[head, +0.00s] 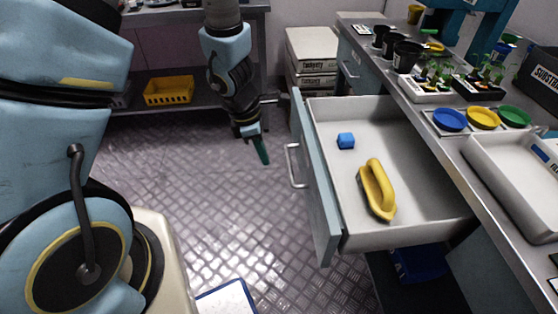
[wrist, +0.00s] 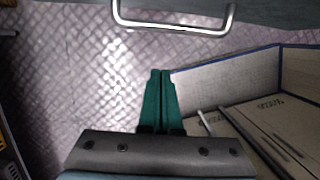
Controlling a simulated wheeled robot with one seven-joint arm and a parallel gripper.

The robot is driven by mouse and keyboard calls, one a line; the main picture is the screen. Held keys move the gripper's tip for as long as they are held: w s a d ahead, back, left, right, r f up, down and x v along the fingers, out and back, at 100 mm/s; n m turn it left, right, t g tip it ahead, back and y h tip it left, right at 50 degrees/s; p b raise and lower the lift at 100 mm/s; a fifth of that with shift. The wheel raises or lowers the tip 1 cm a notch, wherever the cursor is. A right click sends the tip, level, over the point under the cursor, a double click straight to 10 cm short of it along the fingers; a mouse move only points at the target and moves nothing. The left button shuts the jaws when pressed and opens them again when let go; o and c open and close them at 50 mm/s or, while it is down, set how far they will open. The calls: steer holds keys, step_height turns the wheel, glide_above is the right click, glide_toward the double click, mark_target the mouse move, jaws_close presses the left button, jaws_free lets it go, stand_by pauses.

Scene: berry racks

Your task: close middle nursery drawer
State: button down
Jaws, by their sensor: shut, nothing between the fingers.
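The middle nursery drawer (head: 330,205) is pulled out from the bench in the head view. Its front is pale blue with a metal bar handle (head: 294,166), which also shows at the top of the wrist view (wrist: 172,27). My gripper (head: 262,150) is to the left of the drawer front and apart from the handle, pointing down over the floor. Its green fingers (wrist: 161,78) are together with nothing between them.
The bench top (head: 415,100) to the right holds pots, seedling trays, coloured dishes and a white tray (head: 515,185). Boxes (head: 312,55) stand behind the drawer. A shelf with a yellow basket (head: 169,91) is at the back.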

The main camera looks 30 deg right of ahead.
steer(key=shift+s+d+f+p, duration=0.1)
steer(key=shift+s+d+p, duration=0.2)
steer(key=shift+d, duration=0.3)
steer(key=shift+s+d+f+p, duration=0.15)
steer(key=shift+d+p, duration=0.1)
steer(key=shift+d, duration=0.4)
steer(key=shift+s+d+f+p, duration=0.1)
steer(key=shift+s+d+p, duration=0.2)
steer(key=shift+d, duration=0.3)
